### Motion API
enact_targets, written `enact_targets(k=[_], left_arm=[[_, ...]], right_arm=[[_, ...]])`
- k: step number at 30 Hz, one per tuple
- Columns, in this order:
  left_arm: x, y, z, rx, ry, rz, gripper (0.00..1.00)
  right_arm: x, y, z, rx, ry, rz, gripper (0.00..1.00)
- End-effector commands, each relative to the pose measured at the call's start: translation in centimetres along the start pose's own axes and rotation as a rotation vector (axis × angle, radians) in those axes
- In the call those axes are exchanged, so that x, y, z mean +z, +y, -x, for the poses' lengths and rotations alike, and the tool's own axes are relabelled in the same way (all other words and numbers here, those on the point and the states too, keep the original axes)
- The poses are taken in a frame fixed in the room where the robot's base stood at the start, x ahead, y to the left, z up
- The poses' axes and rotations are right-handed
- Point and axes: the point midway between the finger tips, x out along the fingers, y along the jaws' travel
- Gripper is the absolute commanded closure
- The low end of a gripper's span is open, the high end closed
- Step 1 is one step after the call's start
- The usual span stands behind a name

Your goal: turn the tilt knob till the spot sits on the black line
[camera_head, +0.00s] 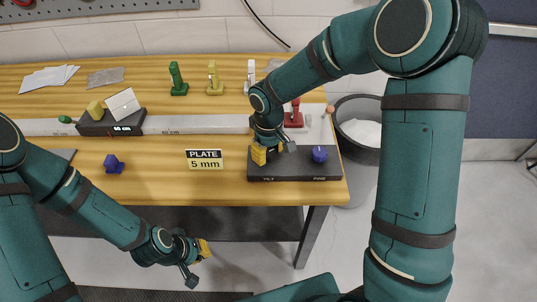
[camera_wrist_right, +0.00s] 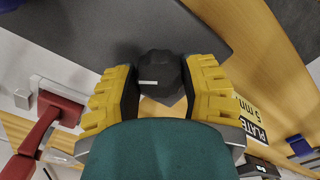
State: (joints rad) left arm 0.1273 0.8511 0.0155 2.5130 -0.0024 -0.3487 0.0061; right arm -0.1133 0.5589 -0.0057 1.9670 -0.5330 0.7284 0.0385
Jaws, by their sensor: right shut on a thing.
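My right gripper (camera_head: 265,155) is at the left end of a dark control box (camera_head: 295,172), over the TILT label. In the right wrist view its yellow fingers (camera_wrist_right: 158,88) are shut on the black tilt knob (camera_wrist_right: 160,68), which has a short white mark. A blue knob (camera_head: 319,154) stands at the right of the box. I cannot make out a spot or black line. My left gripper (camera_head: 198,259) hangs in front of the table; its jaw opening is unclear.
A sign reading PLATE 5 mm (camera_head: 204,160) and a small blue block (camera_head: 113,163) are on the wooden table (camera_head: 160,185). Green (camera_head: 178,80), yellow (camera_head: 214,80) and red (camera_head: 293,115) stands are behind. A grey bin (camera_head: 358,130) is to the right.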

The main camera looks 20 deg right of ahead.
Motion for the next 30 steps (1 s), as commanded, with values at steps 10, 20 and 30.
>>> enact_targets(k=[10,20,30], left_arm=[[-0.1,-0.5,-1.3,0.0,0.004,-0.001,1.0],[-0.1,-0.6,-1.7,0.0,0.006,-0.002,1.0],[-0.1,-0.6,-1.5,0.0,0.006,-0.002,1.0]], right_arm=[[-0.1,-0.1,-0.1,0.0,0.001,-0.329,0.91],[0.0,0.0,0.0,0.0,0.001,-0.641,0.91],[0.0,0.1,0.0,0.0,0.002,-0.917,0.91]])
